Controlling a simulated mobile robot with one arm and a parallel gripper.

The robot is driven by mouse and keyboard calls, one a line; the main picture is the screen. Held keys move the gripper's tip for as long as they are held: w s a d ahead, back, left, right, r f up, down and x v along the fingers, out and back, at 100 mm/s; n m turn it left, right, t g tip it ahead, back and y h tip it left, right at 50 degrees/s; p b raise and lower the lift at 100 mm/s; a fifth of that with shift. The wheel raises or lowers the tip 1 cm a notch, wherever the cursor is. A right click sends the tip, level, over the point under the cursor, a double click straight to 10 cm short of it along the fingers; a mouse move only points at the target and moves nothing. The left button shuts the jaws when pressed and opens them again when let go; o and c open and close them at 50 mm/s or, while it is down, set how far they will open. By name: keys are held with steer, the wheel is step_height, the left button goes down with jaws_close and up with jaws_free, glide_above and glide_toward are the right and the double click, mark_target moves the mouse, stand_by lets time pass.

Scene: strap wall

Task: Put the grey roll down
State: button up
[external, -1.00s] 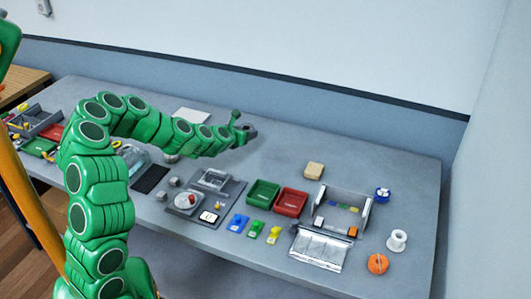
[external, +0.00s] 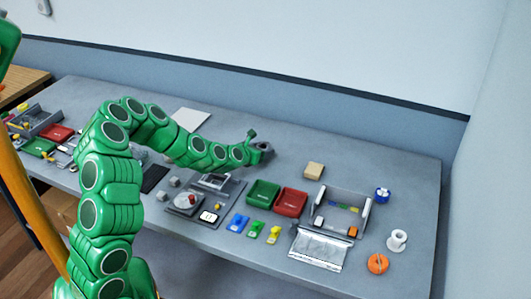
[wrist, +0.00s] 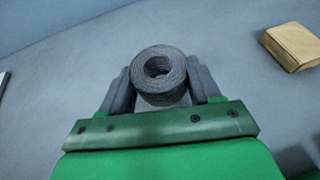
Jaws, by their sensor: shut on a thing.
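The grey roll (wrist: 160,75) is a dark grey coil with a round hole, seen in the wrist view between the two fingers. My gripper (wrist: 160,92) is shut on it, with one grey finger on each side. In the external view my gripper (external: 262,150) is over the rear middle of the grey table (external: 300,155). The roll is small and dark there. I cannot tell whether the roll touches the table or is held just above it.
A tan block (external: 314,170) lies right of my gripper. A green tray (external: 263,193) and a red tray (external: 290,202) stand in front. Bare table lies behind and around the gripper. A white spool (external: 397,240) and orange roll (external: 378,263) are far right.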

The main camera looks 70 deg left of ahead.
steer(key=shift+f, duration=1.4)
steer(key=o, duration=1.1)
steer(key=shift+f, duration=0.1)
steer(key=shift+v, duration=3.85)
